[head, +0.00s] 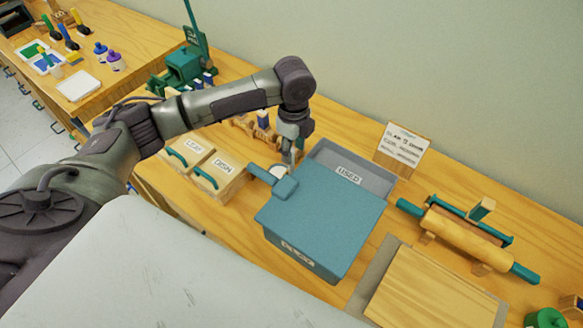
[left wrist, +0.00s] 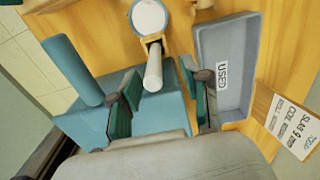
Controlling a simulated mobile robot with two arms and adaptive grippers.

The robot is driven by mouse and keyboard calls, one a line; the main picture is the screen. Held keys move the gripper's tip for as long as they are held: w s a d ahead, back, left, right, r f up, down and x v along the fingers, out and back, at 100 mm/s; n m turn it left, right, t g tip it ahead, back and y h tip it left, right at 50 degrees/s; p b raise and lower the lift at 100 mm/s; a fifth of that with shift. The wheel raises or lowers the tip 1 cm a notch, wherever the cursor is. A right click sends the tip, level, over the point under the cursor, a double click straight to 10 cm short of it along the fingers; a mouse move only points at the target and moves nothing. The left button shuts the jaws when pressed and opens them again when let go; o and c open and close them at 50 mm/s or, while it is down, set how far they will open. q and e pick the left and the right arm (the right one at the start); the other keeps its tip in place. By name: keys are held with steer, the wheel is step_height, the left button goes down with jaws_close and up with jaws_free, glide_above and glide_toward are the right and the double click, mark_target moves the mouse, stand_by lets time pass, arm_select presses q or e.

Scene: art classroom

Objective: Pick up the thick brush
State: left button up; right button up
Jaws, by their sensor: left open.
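My left gripper (head: 292,152) reaches down at the back of the bench, beside the grey tray labelled USED (head: 322,153). In the left wrist view its two teal-padded fingers (left wrist: 165,100) are apart. A pale, rounded cylinder (left wrist: 153,72) on a light wooden piece stands between and just beyond the fingers, with a gap on both sides. It may be the thick brush, but its bristles are not visible and I cannot tell. My right gripper is not in view.
A teal lidded box (head: 325,220) stands in front of the tray. A round white-topped cup (left wrist: 150,17) is close to the cylinder. Wooden boxes (head: 220,180), a sign card (head: 401,148) and a rolling pin (head: 465,240) are around. Several brushes (head: 68,38) lie on the far-left table.

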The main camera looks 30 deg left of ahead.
mark_target(291, 165)
arm_select(q)
step_height(291, 165, down, 2)
steer(key=shift+s+f+p, duration=0.1)
steer(key=shift+p, duration=0.2)
steer(key=f, duration=0.2)
steer(key=f+p, duration=0.1)
steer(key=shift+s+a+f, duration=0.2)
steer(key=shift+s+f, duration=0.05)
steer(key=shift+f, duration=0.4)
steer(key=shift+c, duration=0.2)
jaws_close()
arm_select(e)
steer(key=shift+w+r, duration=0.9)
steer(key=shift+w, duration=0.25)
